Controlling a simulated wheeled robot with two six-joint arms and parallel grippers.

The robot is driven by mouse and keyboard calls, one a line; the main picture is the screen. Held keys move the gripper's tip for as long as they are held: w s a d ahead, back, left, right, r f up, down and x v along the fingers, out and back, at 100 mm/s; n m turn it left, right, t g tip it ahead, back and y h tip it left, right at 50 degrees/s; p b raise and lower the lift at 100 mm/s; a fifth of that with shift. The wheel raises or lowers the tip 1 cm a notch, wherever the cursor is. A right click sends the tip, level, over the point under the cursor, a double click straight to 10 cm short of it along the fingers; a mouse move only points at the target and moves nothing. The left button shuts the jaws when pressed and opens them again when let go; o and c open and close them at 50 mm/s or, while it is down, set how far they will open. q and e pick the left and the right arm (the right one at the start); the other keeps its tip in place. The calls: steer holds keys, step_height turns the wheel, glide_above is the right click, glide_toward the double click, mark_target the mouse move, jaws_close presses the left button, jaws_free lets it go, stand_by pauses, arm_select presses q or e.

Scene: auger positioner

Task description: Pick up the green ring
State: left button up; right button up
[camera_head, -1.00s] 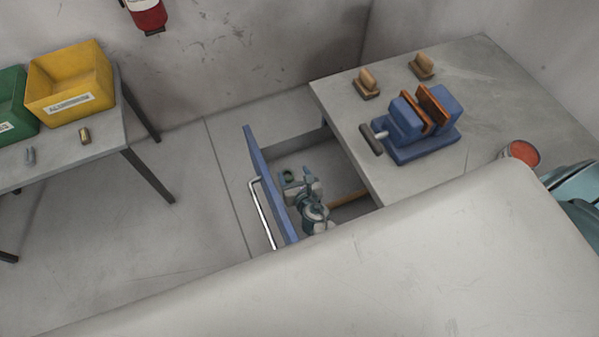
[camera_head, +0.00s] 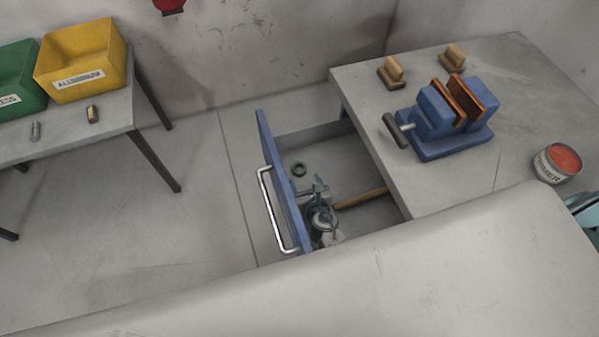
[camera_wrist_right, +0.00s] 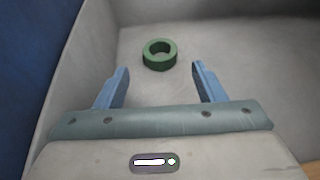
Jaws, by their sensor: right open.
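The green ring (camera_head: 299,174) lies flat on the floor of the open drawer, near its far end. In the right wrist view the ring (camera_wrist_right: 160,67) is just beyond the fingertips and roughly centred between them. My right gripper (camera_head: 310,187) is down inside the drawer, close to the ring on its near side. Its two blue fingers stand wide apart and empty in the wrist view (camera_wrist_right: 160,80). The ring is fully visible and apart from both fingers. My left gripper is not in view.
The blue drawer front (camera_head: 281,185) with a metal handle (camera_head: 266,205) is left of the gripper. A wooden handle (camera_head: 360,198) lies in the drawer to the right. The workbench (camera_head: 385,125) carries a blue vise (camera_head: 440,147) and a primer can (camera_head: 545,170). Bins stand on the left table (camera_head: 110,118).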

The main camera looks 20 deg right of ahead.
mark_target(298, 165)
steer(key=b+x, duration=0.1)
steer(key=x, duration=0.5)
steer(key=shift+b, duration=0.35)
steer(key=shift+w+f, duration=0.15)
steer(key=shift+w, duration=0.05)
steer(key=shift+c, duration=0.4)
steer(key=c, duration=1)
